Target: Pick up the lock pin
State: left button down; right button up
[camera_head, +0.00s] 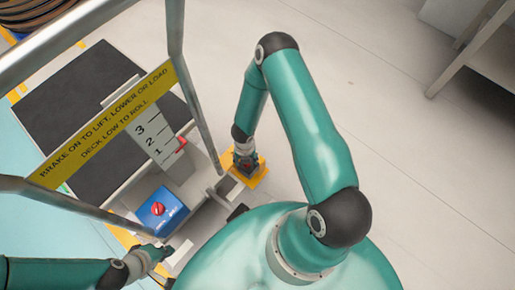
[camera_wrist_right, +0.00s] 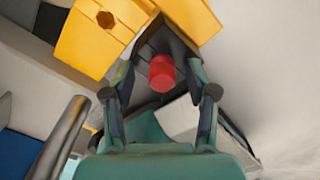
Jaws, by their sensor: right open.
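In the right wrist view a short red cylinder (camera_wrist_right: 161,73), which looks like the lock pin's head, stands at a dark recess beside yellow blocks. My right gripper (camera_wrist_right: 160,88) is open, with one finger on each side of the red head; I cannot tell whether they touch it. In the head view my right gripper (camera_head: 246,163) is low over the yellow block (camera_head: 255,178), and the pin is not clearly visible there. My left gripper (camera_head: 165,253) is at the lower left, near a pale bar below the blue box; its jaws are too small to read.
A cart with a black deck (camera_head: 85,110), grey rails (camera_head: 200,100) and a yellow sign (camera_head: 105,125) stands at the left. Its blue box (camera_head: 160,212) bears a red knob (camera_head: 158,209). A grey shelf (camera_head: 475,55) is at upper right. The floor between is clear.

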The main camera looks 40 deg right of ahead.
jog(key=shift+w+f, duration=0.15)
jog(key=shift+f, duration=0.3)
grip_shut()
jog(key=shift+r, duration=0.15)
